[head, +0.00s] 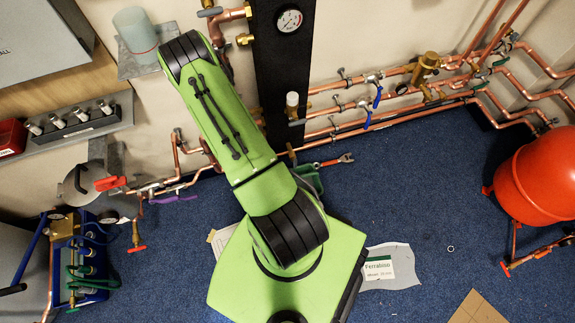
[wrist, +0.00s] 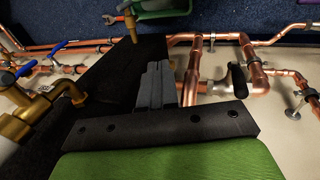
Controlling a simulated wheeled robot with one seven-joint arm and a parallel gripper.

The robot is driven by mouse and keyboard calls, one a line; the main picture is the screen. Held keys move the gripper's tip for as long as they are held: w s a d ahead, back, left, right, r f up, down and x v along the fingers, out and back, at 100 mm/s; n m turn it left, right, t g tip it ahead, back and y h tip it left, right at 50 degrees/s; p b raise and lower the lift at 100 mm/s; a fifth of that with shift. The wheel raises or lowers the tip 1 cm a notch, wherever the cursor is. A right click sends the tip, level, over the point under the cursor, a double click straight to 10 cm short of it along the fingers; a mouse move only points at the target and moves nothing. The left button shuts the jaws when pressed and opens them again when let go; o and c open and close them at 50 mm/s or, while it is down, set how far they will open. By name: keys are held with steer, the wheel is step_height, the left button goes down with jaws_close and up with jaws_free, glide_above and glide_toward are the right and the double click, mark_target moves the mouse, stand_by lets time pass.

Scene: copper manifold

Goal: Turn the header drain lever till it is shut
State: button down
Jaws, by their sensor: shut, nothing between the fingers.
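My gripper (wrist: 157,75) shows in the wrist view with its two grey fingers together and nothing between them. It is in front of the black panel (wrist: 105,95), beside copper pipes. A black-handled lever (wrist: 237,76) stands on the pipework right of the fingers, apart from them. Two blue levers (wrist: 26,68) sit on pipes at the left. In the head view my green arm hides the gripper; blue levers (head: 377,97), a red handle (head: 109,183) and a purple lever (head: 174,198) show on pipes. I cannot tell which lever is the header drain lever.
A brass valve (wrist: 22,122) is close at the left of the wrist view. A gauge (head: 289,19) is on the panel. A red tank (head: 540,178) stands at right and a blue-framed unit (head: 82,262) at left. Blue carpet (head: 420,190) is mostly clear between.

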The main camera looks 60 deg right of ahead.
steer(key=g+b, duration=0.1)
glide_toward(295, 163)
steer(key=w+a, duration=0.4)
steer(key=w, duration=0.1)
steer(key=s+d+f+b, duration=0.4)
steer(key=d+f, duration=0.1)
steer(key=f, duration=0.2)
steer(key=shift+s+d+f, duration=0.2)
steer(key=shift+s+f, duration=0.15)
steer(key=shift+s, duration=0.05)
